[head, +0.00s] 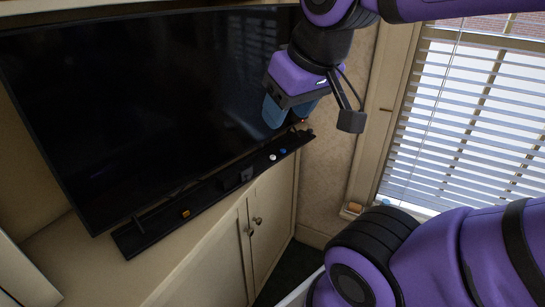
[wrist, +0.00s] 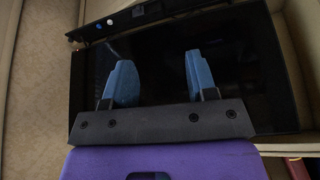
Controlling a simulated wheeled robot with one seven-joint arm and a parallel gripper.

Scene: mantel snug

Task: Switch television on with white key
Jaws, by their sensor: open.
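The television (head: 140,100) has a large dark screen that looks off. A black strip (head: 205,195) runs along the cabinet top below it. The white key (head: 272,157) is a small round button near the strip's right end, and it also shows in the wrist view (wrist: 110,21). A blue key (head: 283,150) sits just right of it. My gripper (head: 287,112) is above and apart from the keys, in front of the screen's lower right part. In the wrist view its blue fingers (wrist: 158,62) are spread, with nothing between them.
An orange key (head: 185,213) and a dark block (head: 245,175) are farther left on the strip. The pale cabinet (head: 225,255) has knobbed doors. A window with blinds (head: 465,110) is at right. The space between gripper and white key looks clear.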

